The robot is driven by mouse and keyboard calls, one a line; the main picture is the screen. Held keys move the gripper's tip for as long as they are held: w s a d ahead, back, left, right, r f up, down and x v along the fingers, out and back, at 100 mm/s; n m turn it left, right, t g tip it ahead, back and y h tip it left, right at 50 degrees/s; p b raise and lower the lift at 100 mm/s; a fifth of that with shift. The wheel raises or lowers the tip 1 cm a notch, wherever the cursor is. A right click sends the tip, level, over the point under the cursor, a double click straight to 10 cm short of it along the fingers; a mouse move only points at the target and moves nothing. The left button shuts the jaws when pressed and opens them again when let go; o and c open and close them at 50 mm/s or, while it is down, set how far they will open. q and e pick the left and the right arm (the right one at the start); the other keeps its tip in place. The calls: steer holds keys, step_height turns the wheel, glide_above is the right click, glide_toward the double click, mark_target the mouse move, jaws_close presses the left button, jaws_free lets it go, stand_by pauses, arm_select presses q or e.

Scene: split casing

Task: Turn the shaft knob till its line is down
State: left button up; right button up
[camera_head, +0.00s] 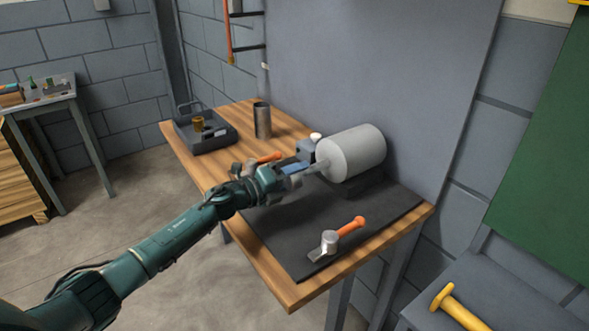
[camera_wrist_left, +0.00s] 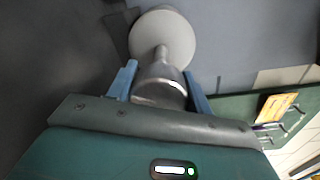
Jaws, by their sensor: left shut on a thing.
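The pale grey casing (camera_head: 352,152) is a large cylinder lying on its side on a dark stand. A thin shaft (camera_head: 316,168) comes out of its near end; the shaft also shows in the left wrist view (camera_wrist_left: 161,54). The metal shaft knob (camera_wrist_left: 158,86) is on the end of the shaft. My left gripper (camera_head: 296,171) is shut on the knob, with one blue finger on each side in the left wrist view. A small bright mark shows on the knob's right side there; I cannot tell whether it is the line. My right gripper is not in view.
A metal cup (camera_head: 262,121) and a dark tray (camera_head: 204,148) stand farther back. A yellow hammer (camera_head: 458,306) lies at lower right.

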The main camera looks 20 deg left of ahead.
arm_select(q)
steer(key=shift+r+n+p, duration=0.1)
steer(key=shift+n+p, duration=0.35)
steer(key=shift+n, duration=0.55)
steer(key=n+p, duration=0.1)
steer(key=n, duration=0.1)
steer(key=shift+n, duration=0.4)
steer(key=shift+n+p, duration=0.4)
steer(key=shift+n, duration=0.2)
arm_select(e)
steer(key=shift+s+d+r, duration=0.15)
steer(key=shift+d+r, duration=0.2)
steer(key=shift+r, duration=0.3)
arm_select(q)
steer(key=shift+f, duration=0.2)
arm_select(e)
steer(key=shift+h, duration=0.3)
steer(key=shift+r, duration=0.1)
arm_select(q)
steer(key=o, duration=1)
